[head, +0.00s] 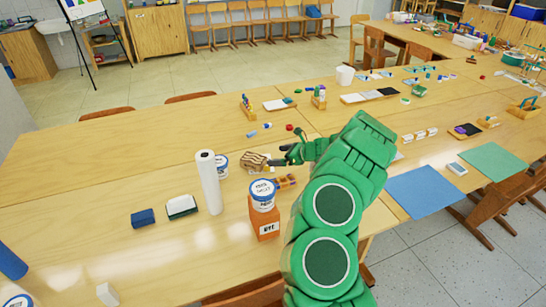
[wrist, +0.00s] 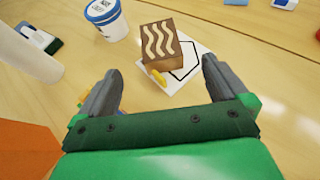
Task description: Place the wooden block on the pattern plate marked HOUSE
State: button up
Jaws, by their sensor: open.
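The wooden block (wrist: 158,45), brown with pale wavy lines on one face, shows just beyond my gripper (wrist: 158,76) in the wrist view. It also appears in the head view (head: 254,161). A white plate with a black house-shaped outline (wrist: 192,80) lies under or behind the block, which covers its left part. I cannot tell whether the block rests fully on it. A small yellow piece (wrist: 156,76) shows at the block's near lower edge. My gripper is open, its fingers apart on either side and not touching the block. It also shows in the head view (head: 284,156).
A white paper roll (head: 208,182) stands left of the block, with a white tub (head: 222,166) beside it.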

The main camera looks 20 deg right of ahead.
jog(key=shift+s+d+r, duration=0.15)
jog(key=shift+s+r, duration=0.05)
jog(key=shift+s, duration=0.05)
